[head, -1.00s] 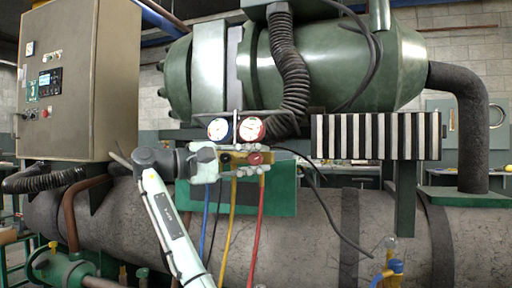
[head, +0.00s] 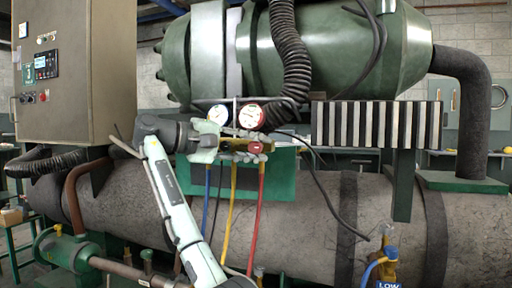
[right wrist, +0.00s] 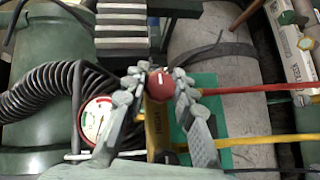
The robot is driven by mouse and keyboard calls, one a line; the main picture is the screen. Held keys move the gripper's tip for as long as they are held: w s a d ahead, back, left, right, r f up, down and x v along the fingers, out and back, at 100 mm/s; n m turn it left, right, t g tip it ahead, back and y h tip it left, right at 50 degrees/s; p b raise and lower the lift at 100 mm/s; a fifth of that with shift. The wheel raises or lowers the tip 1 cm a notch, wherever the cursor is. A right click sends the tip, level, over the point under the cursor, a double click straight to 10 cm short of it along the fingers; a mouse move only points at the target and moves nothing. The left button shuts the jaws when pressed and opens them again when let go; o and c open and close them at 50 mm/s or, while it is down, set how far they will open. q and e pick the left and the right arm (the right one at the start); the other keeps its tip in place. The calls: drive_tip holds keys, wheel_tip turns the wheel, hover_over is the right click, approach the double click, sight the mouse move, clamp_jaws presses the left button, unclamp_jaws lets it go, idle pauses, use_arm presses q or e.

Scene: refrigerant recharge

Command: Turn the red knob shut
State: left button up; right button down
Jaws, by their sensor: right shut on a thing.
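The red knob (head: 254,147) sits on the right part of the brass-yellow manifold (right wrist: 156,128), below the red-rimmed gauge (head: 251,116). My right gripper (head: 258,151) reaches it from the left, with the arm rising from the bottom. In the right wrist view the red knob (right wrist: 160,87) lies between the two grey fingers, which are shut on it from either side. A white line marks its face. The red-rimmed gauge also shows in the right wrist view (right wrist: 97,117). My left gripper is not in view.
A blue-rimmed gauge (head: 219,115) stands beside the red-rimmed one. Blue, yellow (head: 231,200) and red (head: 257,215) hoses hang below. A black knob (right wrist: 166,158) is near the red one. A ribbed black hose (head: 287,60) runs close behind.

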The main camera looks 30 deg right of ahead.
drive_tip(key=c, duration=1.2)
unclamp_jaws()
drive_tip(key=a+r, duration=0.2)
drive_tip(key=a, duration=0.9)
drive_tip(key=shift+w+a, duration=0.25)
drive_tip(key=shift+a, duration=0.15)
